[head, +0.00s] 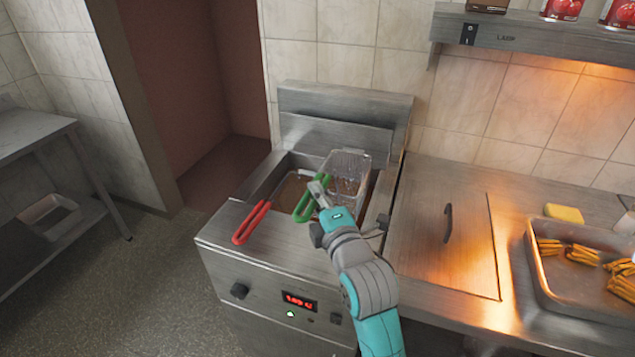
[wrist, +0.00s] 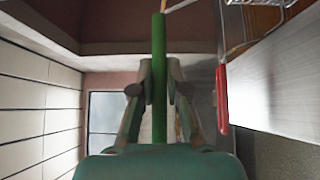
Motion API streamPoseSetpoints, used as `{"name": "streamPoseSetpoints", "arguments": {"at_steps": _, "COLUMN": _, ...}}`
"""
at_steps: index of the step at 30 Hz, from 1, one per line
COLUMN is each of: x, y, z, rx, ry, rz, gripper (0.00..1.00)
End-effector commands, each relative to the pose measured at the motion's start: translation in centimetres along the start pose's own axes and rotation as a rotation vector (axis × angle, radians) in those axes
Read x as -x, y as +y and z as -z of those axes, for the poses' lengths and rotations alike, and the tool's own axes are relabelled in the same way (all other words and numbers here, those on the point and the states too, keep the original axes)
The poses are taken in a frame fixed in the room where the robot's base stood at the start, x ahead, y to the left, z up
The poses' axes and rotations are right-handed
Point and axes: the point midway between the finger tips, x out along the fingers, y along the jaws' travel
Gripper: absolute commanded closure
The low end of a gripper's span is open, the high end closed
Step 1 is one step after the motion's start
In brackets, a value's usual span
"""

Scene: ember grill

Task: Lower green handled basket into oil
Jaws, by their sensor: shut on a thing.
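The green handle (head: 304,208) of a wire basket (head: 346,167) is between the fingers of my gripper (head: 318,188), which is shut on it. In the wrist view the green handle (wrist: 159,75) runs upright between both fingers (wrist: 159,80). The basket is at the right side of the fryer, tilted, with its rim above the fryer's top. Brown oil (head: 290,187) shows in the fryer well. I cannot tell whether the basket's bottom touches the oil. My gripper hides part of the basket's front.
A red handle (head: 251,223) rests over the fryer's front edge at left; it also shows in the wrist view (wrist: 222,98). A closed metal lid (head: 455,240) lies right of the fryer. A tray of fries (head: 534,271) and a yellow block (head: 564,213) are further right.

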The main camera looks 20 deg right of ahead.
Motion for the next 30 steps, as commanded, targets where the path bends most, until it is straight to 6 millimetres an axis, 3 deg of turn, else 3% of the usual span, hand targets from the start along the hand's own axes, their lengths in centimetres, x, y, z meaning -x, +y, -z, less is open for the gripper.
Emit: {"name": "streamPoseSetpoints", "arguments": {"at_steps": 30, "x": 0.2, "y": -10.7, "z": 0.1, "rx": 0.001, "ry": 0.000, "rz": -0.001, "gripper": 1.00}}
